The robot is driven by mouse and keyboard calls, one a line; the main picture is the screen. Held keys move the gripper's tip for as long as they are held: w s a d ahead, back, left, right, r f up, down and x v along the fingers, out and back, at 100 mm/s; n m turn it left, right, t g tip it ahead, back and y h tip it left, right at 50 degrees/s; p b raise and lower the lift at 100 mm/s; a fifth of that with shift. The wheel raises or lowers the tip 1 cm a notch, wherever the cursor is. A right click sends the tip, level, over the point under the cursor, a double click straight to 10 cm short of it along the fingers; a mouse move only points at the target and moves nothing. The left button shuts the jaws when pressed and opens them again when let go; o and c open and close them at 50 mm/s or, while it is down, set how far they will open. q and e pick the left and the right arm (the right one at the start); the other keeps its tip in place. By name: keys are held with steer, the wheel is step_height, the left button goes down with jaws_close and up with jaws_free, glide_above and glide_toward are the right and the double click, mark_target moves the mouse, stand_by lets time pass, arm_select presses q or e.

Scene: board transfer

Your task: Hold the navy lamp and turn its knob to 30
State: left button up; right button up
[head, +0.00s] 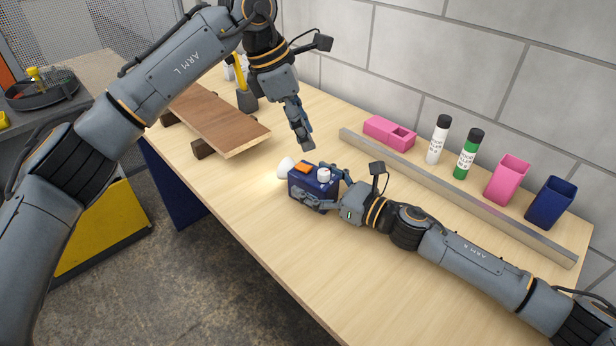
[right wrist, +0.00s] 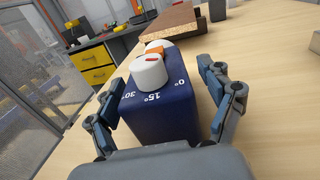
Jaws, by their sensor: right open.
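The navy lamp (head: 300,198) stands on the table, its pale lit head (head: 285,167) pointing left. In the right wrist view the navy lamp (right wrist: 160,115) shows white marks 0°, 15° and 30° on top. Its white knob (right wrist: 150,72) has a red mark on top; I cannot tell which number it points at. The knob (head: 324,175) also shows in the head view. My right gripper (head: 315,186) is open, with one finger on each side of the lamp. My left gripper (head: 304,138) hangs above and behind the lamp, pointing down; its jaw opening is unclear.
A brown board (head: 215,118) rests on blocks at the left. A metal rail (head: 455,192) runs along the right back. Behind it are a pink block (head: 380,131), white bottle (head: 437,142), green bottle (head: 466,158), pink cup (head: 504,184) and navy cup (head: 549,205). The front table is clear.

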mark_target(324, 172)
steer(key=shift+x, duration=0.95)
steer(key=shift+d, duration=0.1)
arm_select(q)
steer(key=shift+c, duration=0.2)
arm_select(e)
steer(key=c, duration=1.3)
arm_select(q)
steer(key=n, duration=0.1)
steer(key=s+n+t, duration=0.1)
steer(key=n, duration=0.1)
steer(key=s+r+n+y, duration=0.1)
steer(key=n, duration=0.1)
steer(key=shift+d+t, duration=0.3)
steer(key=shift+c, duration=0.3)
steer(key=d+f+n, duration=0.1)
steer(key=f, duration=0.2)
steer(key=w+d+f+n+t, duration=0.1)
steer(key=f+n, duration=0.1)
steer(key=f, duration=0.1)
steer(key=w+d+f+n, duration=0.1)
steer(key=f, duration=0.3)
steer(key=shift+d+n+t, duration=0.1)
steer(key=shift+n+t, duration=0.2)
steer(key=shift+n, duration=0.1)
jaws_close()
